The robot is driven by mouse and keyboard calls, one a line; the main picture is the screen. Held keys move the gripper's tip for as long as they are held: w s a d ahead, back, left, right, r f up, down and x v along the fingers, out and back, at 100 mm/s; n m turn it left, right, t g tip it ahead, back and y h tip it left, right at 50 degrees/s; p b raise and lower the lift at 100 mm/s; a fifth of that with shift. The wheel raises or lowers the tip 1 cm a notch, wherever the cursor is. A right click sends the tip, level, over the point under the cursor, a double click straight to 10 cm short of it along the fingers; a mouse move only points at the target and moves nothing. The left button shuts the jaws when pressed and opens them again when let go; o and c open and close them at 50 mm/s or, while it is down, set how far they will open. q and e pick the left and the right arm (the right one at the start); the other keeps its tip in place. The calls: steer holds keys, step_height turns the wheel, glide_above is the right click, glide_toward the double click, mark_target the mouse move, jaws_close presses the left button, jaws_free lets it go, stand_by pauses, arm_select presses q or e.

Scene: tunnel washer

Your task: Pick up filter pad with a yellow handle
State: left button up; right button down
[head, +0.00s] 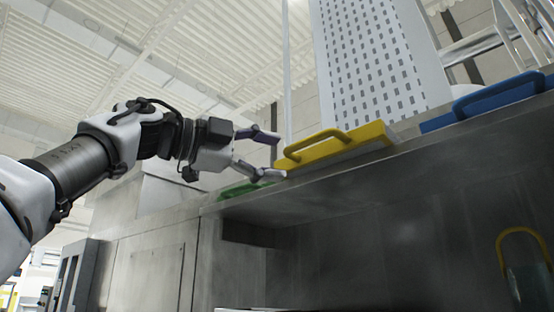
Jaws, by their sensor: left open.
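A filter pad with a yellow handle (338,150) lies on the metal ledge near the middle of the head view. Its frame and raised handle are both yellow. My left gripper (279,155) is open just left of the pad, with its fingers pointing right toward the pad's left end and handle. The fingers hold nothing. Whether a fingertip touches the pad, I cannot tell. My right gripper is not in view.
A blue-handled pad (490,100) lies on the same ledge (400,163) to the right. A green one (240,187) is partly hidden below my left gripper. A perforated white panel (375,60) rises behind. A yellow loop (522,233) shows at lower right.

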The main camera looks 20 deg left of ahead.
mark_target(301, 160)
arm_select(q)
steer(key=shift+w+d+r+p, duration=0.35)
steer(key=shift+w+d+p, duration=0.5)
steer(key=shift+p, duration=0.15)
steer(key=p+x, duration=0.3)
steer(key=shift+w+d+r, duration=0.1)
steer(key=shift+d+r, duration=0.05)
steer(key=shift+d, duration=0.2)
steer(key=shift+w+d+f, duration=0.15)
steer(key=shift+w+f, duration=0.1)
steer(key=shift+w, duration=0.25)
steer(key=shift+c, duration=0.6)
steer(key=c, duration=0.5)
steer(key=shift+s, duration=0.25)
jaws_close()
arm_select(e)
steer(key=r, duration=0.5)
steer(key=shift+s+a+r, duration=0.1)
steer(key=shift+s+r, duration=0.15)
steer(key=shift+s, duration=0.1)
